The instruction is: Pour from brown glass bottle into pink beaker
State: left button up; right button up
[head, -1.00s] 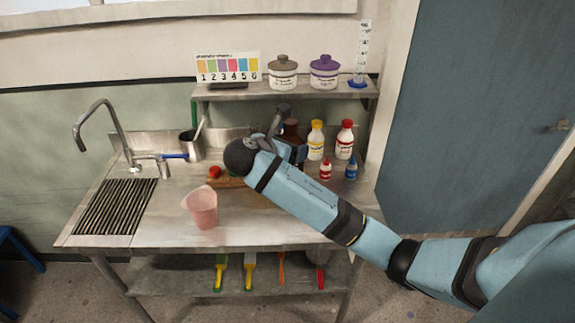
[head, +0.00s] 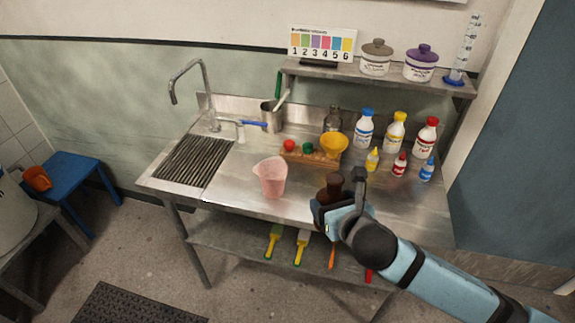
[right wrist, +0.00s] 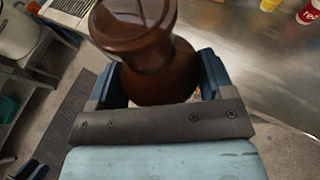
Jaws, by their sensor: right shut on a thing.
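The pink beaker (head: 271,178) stands upright on the steel counter, right of the drain grooves, its spout to the left. My right gripper (head: 331,208) is shut on the brown glass bottle (head: 333,187) near the counter's front edge, to the right of the beaker and apart from it. In the right wrist view the bottle (right wrist: 150,60) sits between the two fingers, its wide top toward the camera. The bottle looks about upright; its lower part is hidden by the gripper.
A wooden rack (head: 310,155) with colored caps and a yellow funnel (head: 334,145) stand behind. Several bottles, one with a red cap (head: 426,138), stand at the back right. A faucet (head: 190,85) is at the left. A shelf (head: 380,78) overhangs the back.

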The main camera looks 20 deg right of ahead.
aim_at(272, 171)
jog(key=u, duration=0.95)
jog(key=k+l, duration=0.15)
jog(key=l, duration=0.25)
jog(key=k+l+u, duration=0.15)
jog(key=l, duration=0.25)
jog(key=k+l, duration=0.2)
jog(key=l, duration=0.2)
jog(key=u, duration=0.05)
